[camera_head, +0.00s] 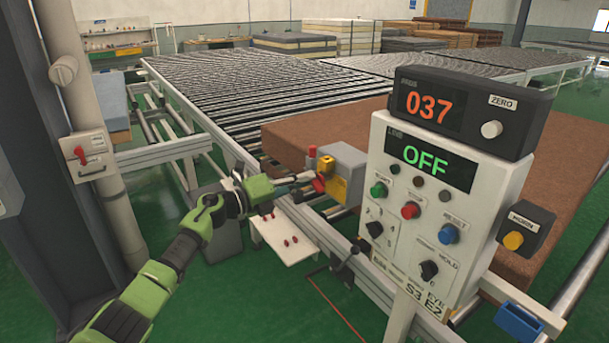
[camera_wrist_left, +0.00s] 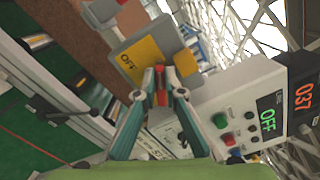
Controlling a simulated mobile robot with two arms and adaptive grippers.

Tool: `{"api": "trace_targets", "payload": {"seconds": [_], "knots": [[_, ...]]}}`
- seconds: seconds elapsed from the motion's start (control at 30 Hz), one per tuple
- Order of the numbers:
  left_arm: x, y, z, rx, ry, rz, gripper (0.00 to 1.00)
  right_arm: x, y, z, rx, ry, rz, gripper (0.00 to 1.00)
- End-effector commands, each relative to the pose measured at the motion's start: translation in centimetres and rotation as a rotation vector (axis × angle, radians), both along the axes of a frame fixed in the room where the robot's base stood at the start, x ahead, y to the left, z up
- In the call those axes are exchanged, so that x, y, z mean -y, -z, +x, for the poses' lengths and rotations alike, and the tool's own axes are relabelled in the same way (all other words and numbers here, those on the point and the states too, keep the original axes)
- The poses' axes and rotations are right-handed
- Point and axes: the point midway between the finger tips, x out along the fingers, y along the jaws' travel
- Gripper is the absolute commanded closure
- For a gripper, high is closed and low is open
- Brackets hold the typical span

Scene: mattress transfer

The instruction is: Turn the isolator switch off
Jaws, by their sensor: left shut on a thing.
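A grey box with a yellow plate (camera_head: 335,189) and a red handle (camera_head: 319,184) stands beside the conveyor, near the middle of the head view. In the left wrist view the yellow plate (camera_wrist_left: 143,62) carries dark lettering, and the red handle (camera_wrist_left: 161,88) is in front of it. My left gripper (camera_head: 313,181) reaches this box from the left. In the left wrist view its two fingers (camera_wrist_left: 161,80) are shut on the red handle, one on each side. The fingers hide part of the handle, so its exact angle is hard to tell. My right gripper is not in view.
A control console (camera_head: 430,200) stands at the right, its screen reading OFF; a display above reads 037. A brown mattress (camera_head: 300,132) lies on the roller conveyor (camera_head: 215,85). A pillar-mounted white box (camera_head: 92,158) has a red knob. A small white shelf (camera_head: 287,241) is below my gripper.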

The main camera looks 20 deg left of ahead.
Motion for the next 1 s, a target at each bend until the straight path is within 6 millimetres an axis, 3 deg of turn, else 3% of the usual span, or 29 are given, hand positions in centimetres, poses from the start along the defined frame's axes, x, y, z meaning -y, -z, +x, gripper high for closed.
{"api": "trace_targets", "payload": {"seconds": [0.5, 1.0], "knots": [[-0.1, 0.8, 0.1, -0.244, 0.001, -0.305, 1.00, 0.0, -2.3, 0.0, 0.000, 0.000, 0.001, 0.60], [-0.1, 1.1, 0.1, -0.308, 0.001, -0.391, 1.00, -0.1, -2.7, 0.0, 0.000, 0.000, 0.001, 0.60]]}}
